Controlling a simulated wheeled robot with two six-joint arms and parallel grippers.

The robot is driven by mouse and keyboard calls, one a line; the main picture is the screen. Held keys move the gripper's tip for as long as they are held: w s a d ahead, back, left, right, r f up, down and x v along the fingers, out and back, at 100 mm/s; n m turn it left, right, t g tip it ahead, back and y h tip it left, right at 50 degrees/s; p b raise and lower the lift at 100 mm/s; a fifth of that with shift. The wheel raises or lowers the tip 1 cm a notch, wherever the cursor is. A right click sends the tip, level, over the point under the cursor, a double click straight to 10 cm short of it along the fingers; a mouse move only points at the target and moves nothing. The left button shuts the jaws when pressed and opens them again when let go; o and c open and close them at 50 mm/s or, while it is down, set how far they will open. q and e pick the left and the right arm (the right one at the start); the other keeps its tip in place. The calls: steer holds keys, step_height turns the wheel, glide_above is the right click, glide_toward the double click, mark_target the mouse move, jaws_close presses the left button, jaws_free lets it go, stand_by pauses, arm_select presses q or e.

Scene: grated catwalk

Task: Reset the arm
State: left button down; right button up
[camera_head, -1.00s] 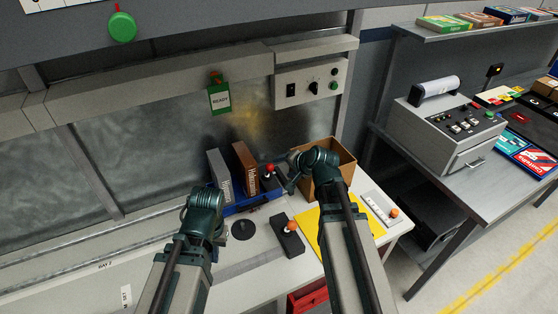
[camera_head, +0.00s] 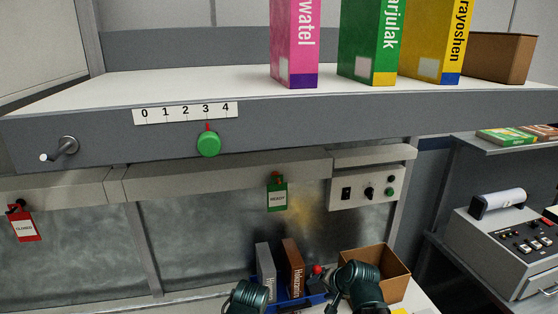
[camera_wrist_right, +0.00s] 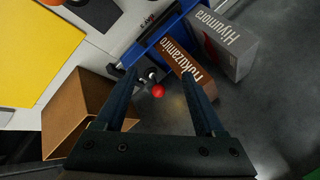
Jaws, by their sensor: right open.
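My right gripper (camera_head: 333,299) shows at the bottom of the head view, in front of the boxes on the bench. In the right wrist view, its two fingers (camera_wrist_right: 160,78) are apart with nothing held between them. A lever with a red ball knob (camera_wrist_right: 158,91) shows between the fingers; the red knob (camera_head: 317,269) is also beside the gripper in the head view. I cannot tell how far the knob is below the fingers. My left arm shows only a teal joint at the bottom of the head view; its gripper is not visible.
A brown box (camera_head: 293,267) and a grey box (camera_head: 265,268) stand in a blue tray (camera_wrist_right: 147,35). An open cardboard box (camera_head: 392,278) is close to my right arm. A shelf (camera_head: 240,110) with a green knob (camera_head: 209,145) overhangs the bench.

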steer(key=s+a+f+n+g+h, duration=0.2)
steer(key=s+a+n+g, duration=0.1)
steer(key=s, duration=0.5)
steer(key=s+a+f+n+g+h, duration=0.2)
steer(key=s+a+n+g, duration=0.1)
steer(key=s+a+n, duration=0.3)
steer(key=s+n, duration=0.1)
steer(key=s, duration=0.1)
steer(key=shift+s+g+h, duration=0.3)
steer(key=shift+s+g, duration=0.1)
steer(key=shift+a, duration=0.15)
